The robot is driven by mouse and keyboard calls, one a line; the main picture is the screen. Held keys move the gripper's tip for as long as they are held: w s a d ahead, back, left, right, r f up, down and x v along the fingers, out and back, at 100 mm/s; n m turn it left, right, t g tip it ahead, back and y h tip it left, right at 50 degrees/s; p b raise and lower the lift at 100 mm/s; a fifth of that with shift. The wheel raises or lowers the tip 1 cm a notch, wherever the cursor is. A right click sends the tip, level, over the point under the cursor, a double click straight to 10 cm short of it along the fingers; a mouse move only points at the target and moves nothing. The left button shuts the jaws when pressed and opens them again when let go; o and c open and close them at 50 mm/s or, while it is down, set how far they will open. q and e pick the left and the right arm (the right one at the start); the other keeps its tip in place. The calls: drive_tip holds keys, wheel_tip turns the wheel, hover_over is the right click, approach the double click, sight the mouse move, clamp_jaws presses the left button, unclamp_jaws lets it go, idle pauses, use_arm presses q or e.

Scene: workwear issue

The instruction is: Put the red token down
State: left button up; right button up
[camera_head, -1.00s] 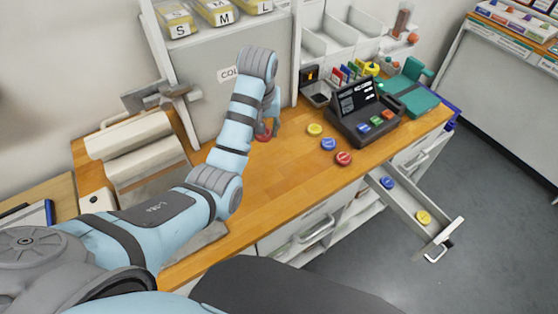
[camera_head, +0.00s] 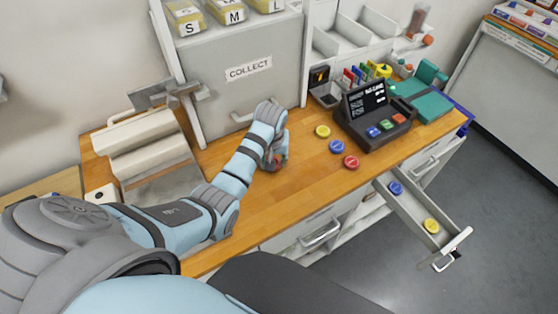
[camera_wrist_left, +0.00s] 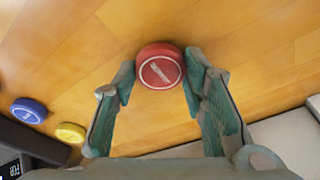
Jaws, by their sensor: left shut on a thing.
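My left gripper (camera_head: 276,164) is low over the wooden counter (camera_head: 262,206), in front of the grey collect hatch (camera_head: 240,95). It is shut on a red token (camera_wrist_left: 160,66), which sits between the fingertips in the left wrist view. The held token shows only partly in the head view (camera_head: 281,160). I cannot tell whether it touches the counter. A second red token (camera_head: 351,161), a blue token (camera_head: 336,146) and a yellow token (camera_head: 322,131) lie in a row on the counter to the right. My right gripper is not in view.
A dark console (camera_head: 372,114) with coloured buttons stands behind the token row. An open drawer (camera_head: 411,211) at the right front holds a blue token (camera_head: 396,187) and a yellow token (camera_head: 432,226). A cream stepped unit (camera_head: 152,147) is at the left. Counter around the gripper is clear.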

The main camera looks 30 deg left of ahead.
use_arm(q)
drive_tip(key=shift+f, duration=0.4)
drive_tip(key=shift+s+r, duration=0.1)
drive_tip(key=shift+s, duration=0.05)
drive_tip(key=o, duration=1)
drive_tip(key=shift+f, duration=0.2)
